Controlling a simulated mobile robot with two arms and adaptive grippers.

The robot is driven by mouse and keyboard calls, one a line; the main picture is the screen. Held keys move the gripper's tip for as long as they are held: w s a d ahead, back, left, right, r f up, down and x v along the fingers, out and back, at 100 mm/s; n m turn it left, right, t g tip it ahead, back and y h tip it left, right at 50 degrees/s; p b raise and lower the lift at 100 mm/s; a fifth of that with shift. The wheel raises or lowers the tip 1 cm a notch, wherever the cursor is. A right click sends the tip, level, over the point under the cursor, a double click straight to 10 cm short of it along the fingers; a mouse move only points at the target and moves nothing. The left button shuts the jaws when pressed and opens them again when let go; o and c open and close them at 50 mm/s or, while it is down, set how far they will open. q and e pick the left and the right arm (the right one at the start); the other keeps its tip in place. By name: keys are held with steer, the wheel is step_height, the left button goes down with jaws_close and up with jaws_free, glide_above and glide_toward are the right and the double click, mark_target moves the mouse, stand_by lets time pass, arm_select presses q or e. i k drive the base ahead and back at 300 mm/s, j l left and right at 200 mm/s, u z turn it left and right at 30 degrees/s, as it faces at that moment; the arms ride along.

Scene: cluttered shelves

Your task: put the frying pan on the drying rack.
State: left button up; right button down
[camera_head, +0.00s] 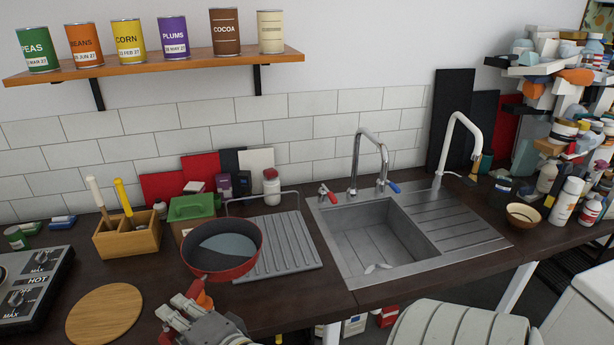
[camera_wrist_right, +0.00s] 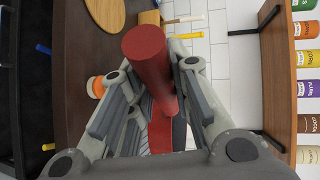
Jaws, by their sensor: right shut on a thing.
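The frying pan (camera_head: 222,250), red outside with a grey inside, is in the head view left of centre. It overlaps the left edge of the grey ribbed drying rack (camera_head: 293,247); whether it touches the rack or is held above it, I cannot tell. My right gripper (camera_head: 185,308) is at the counter's front edge, shut on the pan's red handle. In the right wrist view the handle (camera_wrist_right: 150,62) runs between the fingers of the gripper (camera_wrist_right: 150,100); most of the pan's body is hidden there. My left gripper is in neither view.
A green box (camera_head: 192,207) stands close behind the pan. A wooden utensil holder (camera_head: 128,238) and round board (camera_head: 104,313) are left of it. The sink (camera_head: 385,240) is to the right; a shelf of cans (camera_head: 160,64) hangs above.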

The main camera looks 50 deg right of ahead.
mark_target(263, 255)
steer(key=i+z, duration=0.4)
steer(key=i+j+z, duration=0.2)
steer(key=i+z, duration=0.25)
steer(key=k, duration=0.05)
